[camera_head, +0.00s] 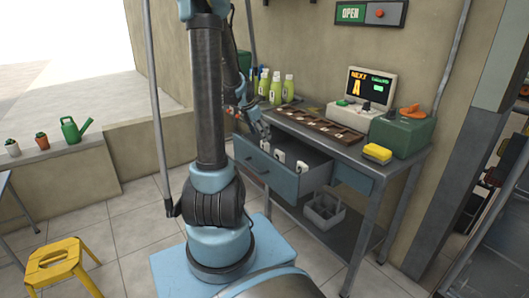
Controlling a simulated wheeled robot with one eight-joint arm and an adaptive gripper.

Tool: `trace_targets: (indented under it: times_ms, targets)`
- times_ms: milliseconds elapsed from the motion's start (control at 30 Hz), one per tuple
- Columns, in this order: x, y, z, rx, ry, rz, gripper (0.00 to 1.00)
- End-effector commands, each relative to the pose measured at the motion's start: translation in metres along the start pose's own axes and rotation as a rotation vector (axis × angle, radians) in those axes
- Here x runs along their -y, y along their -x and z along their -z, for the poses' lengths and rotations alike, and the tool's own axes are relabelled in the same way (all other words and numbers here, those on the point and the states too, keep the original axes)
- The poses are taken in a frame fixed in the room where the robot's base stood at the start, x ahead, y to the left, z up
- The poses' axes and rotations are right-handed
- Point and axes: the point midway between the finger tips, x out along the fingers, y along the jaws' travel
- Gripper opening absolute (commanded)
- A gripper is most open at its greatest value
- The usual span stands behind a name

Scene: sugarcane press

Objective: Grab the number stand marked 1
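Several small white number stands (279,156) stand in the open blue drawer (263,177) of the metal table. Another white stand (302,167) is to the right, nearer the drawer's right side. One more, at the left, is partly covered by my gripper. The marks on them are too small to read, so I cannot tell which is 1. My gripper (260,131) points down at the drawer's left part, just above or at the leftmost stand. Whether it touches that stand, or is open or shut, I cannot tell.
On the table are a dark slotted tray (318,128), green-white bottles (276,88), a monitor (370,88), a green box (402,132) and a yellow sponge (377,153). A grey caddy (323,211) sits on the lower shelf. A yellow stool (59,262) stands at left.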

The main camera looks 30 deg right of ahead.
Motion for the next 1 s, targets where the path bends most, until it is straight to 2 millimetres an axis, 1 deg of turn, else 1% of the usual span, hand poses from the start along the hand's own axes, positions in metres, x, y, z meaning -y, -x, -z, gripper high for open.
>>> trace_targets:
  times_ms: [100,400,500,767,1000]
  targets:
    - [0.0,-0.017,0.0,0.0,-0.002,0.0,0.71]
    - [-0.001,-0.051,0.0,0.0,-0.001,-0.001,0.71]
    - [-0.001,-0.057,0.0,0.0,-0.001,-0.001,0.71]
    - [-0.001,-0.067,-0.001,0.0,-0.001,0.0,0.71]
    - [-0.006,-0.092,-0.004,0.0,-0.002,0.0,0.71]
